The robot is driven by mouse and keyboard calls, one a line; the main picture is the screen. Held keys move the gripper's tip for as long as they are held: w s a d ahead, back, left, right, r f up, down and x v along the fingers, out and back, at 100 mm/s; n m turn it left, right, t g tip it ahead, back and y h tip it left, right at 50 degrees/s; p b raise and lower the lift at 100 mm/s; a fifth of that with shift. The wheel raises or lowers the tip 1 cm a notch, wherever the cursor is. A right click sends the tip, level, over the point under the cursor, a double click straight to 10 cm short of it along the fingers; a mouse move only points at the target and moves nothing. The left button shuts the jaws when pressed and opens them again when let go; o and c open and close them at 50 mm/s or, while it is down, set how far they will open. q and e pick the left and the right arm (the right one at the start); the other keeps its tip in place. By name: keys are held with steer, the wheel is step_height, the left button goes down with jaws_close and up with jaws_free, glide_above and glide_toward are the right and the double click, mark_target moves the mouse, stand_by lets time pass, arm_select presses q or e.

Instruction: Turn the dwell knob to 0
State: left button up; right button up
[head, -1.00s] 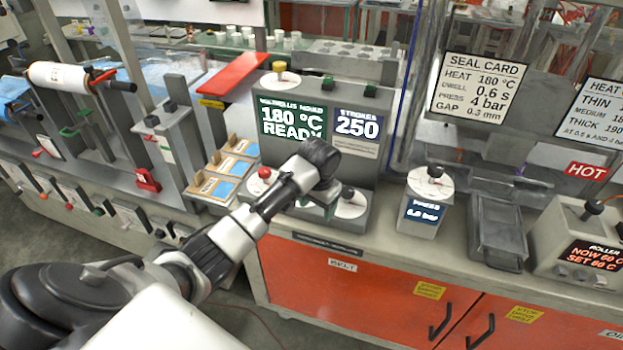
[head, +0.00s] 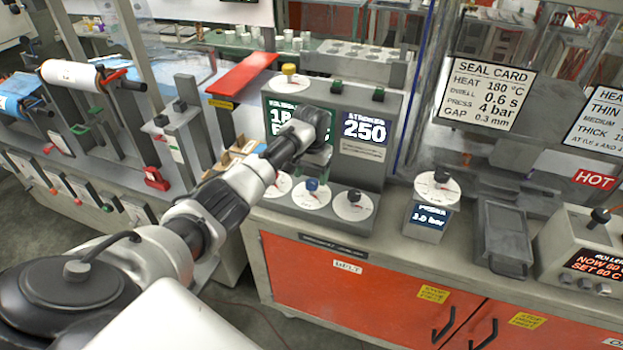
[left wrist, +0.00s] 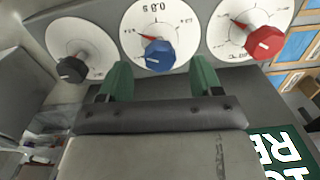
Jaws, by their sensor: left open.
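A blue knob (head: 311,184) stands on the middle white dial (head: 309,199) of the grey press console. It also shows in the left wrist view (left wrist: 160,55), on a dial that appears to read 0.8 s, so I take it as the dwell knob. Its red pointer points up and left in that view. My left gripper (head: 318,160) is open and empty above and behind the blue knob in the head view. In the left wrist view its green fingertips (left wrist: 160,80) flank the line to the knob, apart from it. My right gripper is not in view.
A red knob (left wrist: 264,42) and a black knob (left wrist: 72,69) flank the blue one closely. The console has a 250 strokes display (head: 364,128). A pressure dial box (head: 433,205) and a grey tray (head: 501,235) stand to the right, near a HOT label (head: 596,180).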

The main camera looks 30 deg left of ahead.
mark_target(312, 188)
arm_select(q)
steer(key=shift+f, duration=1.45)
steer(key=shift+c, duration=0.5)
